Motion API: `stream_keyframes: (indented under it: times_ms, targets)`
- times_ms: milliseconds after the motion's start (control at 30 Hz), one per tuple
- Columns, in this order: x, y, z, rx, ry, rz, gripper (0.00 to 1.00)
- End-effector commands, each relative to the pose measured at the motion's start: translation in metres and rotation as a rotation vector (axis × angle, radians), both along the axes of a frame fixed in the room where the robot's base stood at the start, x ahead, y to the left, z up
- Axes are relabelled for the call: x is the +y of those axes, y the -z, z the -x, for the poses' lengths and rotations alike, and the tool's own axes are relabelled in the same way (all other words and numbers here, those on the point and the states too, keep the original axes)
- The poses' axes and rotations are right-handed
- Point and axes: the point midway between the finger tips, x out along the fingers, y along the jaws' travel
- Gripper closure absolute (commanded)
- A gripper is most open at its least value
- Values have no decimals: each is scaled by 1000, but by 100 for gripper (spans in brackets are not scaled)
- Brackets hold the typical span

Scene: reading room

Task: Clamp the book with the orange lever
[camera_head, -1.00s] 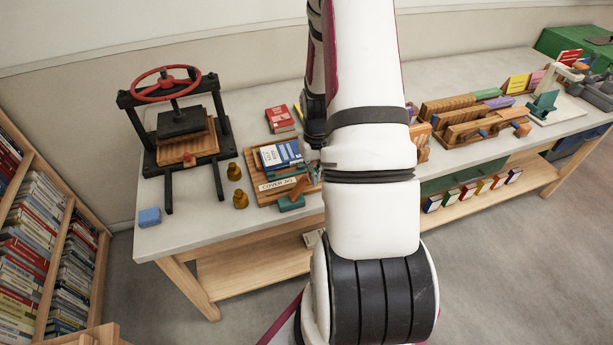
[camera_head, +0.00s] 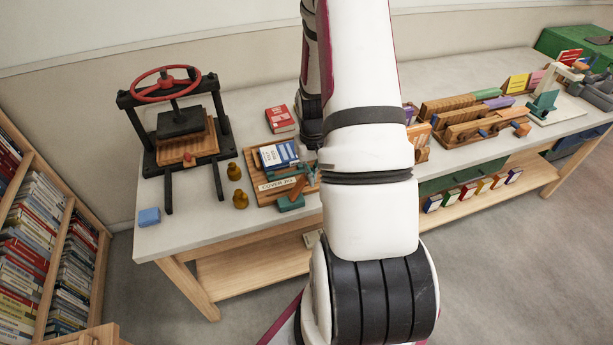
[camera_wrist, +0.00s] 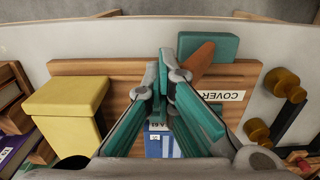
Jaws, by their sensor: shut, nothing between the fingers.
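The blue-and-white book (camera_head: 278,155) lies on a wooden board labelled COVER JIG (camera_head: 262,199). In the wrist view the book (camera_wrist: 158,146) shows partly, behind my fingers. The orange lever (camera_head: 299,187) sits on a teal block (camera_head: 291,204) at the board's front edge. In the wrist view the orange lever (camera_wrist: 203,62) slants from the teal block (camera_wrist: 208,46) toward my fingertips. My gripper (camera_wrist: 166,62) is shut and empty, its teal fingertips over the board right beside the lever. I cannot tell whether they touch it. In the head view my arm hides most of the gripper.
Brass pegs (camera_head: 240,200) stand left of the board. A black press with a red wheel (camera_head: 166,84) stands further left. A red book (camera_head: 280,119) lies behind the board. A yellow block (camera_wrist: 68,108) is close beside my fingers. The table's front left is mostly clear.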

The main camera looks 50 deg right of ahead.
Motion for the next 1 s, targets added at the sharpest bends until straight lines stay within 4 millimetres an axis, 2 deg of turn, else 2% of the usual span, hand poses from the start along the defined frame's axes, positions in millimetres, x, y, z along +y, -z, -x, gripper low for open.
stream_keyframes:
  times_ms: [33,200,567,1000]
  targets:
    - [6,2,-3,1,-5,-6,100]
    - [13,3,-7,0,-8,-9,100]
    - [13,3,-7,0,-6,-7,100]
    - [25,2,-15,0,-3,-4,100]
